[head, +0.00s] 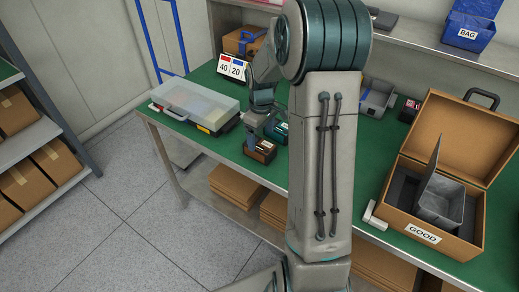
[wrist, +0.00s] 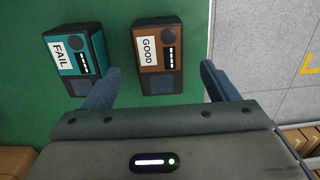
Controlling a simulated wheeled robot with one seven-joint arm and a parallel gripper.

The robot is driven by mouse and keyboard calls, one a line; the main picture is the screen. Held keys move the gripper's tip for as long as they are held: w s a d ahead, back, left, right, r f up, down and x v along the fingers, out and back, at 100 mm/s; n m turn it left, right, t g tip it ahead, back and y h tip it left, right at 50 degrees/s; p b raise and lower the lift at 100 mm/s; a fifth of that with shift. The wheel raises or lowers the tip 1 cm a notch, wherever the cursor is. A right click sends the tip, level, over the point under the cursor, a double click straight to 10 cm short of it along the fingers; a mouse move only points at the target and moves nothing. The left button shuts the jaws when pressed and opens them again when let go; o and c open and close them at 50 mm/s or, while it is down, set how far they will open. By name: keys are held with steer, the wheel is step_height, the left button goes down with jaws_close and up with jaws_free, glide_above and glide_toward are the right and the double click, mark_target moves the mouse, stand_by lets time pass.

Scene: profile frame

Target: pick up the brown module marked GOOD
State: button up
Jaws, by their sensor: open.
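The brown module (wrist: 172,60) with a white label reading GOOD lies on the green table top in the wrist view. It also shows in the head view (head: 262,153), just below my gripper. My gripper (wrist: 157,80) is open, with one blue-grey finger on each side of the brown module's near end. The left finger lies in the gap between the two modules. I cannot tell whether either finger touches the brown module. A teal module (wrist: 76,57) labelled FAIL sits to its left in the wrist view and behind it in the head view (head: 277,131).
A clear-lidded case (head: 195,103) lies left of the modules near the table edge. A card reading 40 and 20 (head: 232,67) stands behind. An open brown case labelled GOOD (head: 422,235) is at the right, past my arm. The table's front edge is close to the brown module.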

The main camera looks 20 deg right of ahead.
mark_target(260, 144)
steer(key=shift+w+a+f, duration=0.1)
steer(key=shift+w+f, duration=0.05)
steer(key=shift+f, duration=1.2)
steer(key=shift+w+f, duration=0.1)
steer(key=shift+f, duration=1.2)
steer(key=c, duration=1.2)
